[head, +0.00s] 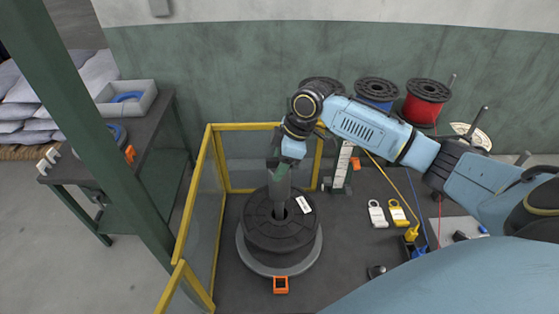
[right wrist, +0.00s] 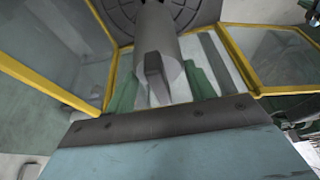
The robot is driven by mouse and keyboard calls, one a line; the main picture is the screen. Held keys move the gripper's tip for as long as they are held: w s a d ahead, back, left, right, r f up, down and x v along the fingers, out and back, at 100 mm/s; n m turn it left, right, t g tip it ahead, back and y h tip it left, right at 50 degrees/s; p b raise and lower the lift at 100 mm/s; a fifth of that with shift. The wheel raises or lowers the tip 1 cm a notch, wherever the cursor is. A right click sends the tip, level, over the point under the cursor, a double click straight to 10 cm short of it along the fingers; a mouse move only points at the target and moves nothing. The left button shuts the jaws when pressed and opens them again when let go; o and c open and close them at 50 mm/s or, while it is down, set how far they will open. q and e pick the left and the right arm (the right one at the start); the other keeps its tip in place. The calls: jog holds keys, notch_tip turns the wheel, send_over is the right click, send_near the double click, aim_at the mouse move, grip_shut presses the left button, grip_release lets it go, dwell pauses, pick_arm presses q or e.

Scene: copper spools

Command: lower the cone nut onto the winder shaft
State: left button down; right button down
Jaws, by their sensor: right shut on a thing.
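My right gripper (head: 280,166) points down above the winder and is shut on the grey cone nut (head: 279,185). In the right wrist view, its green finger pads (right wrist: 160,88) sit on either side of the grey nut (right wrist: 158,45). The nut is roughly upright over the middle of a black spool (head: 262,232). A narrower grey piece, seemingly the winder shaft (head: 279,209), shows below the nut at the spool's hub. I cannot tell whether nut and shaft touch. The spool lies flat on a grey round plate (head: 248,262). My left gripper is out of view.
A yellow-framed clear guard (head: 202,195) stands left of and behind the spool. An orange block (head: 281,285) sits in front. Blue and red spools (head: 427,101) stand by the back wall.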

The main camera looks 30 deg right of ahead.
jog(key=shift+f+b, duration=0.4)
jog(key=shift+f, duration=1.4)
jog(key=shift+f+b, duration=0.55)
jog(key=shift+f, duration=1.25)
jog(key=shift+f+b, duration=0.7)
jog(key=shift+f, duration=0.55)
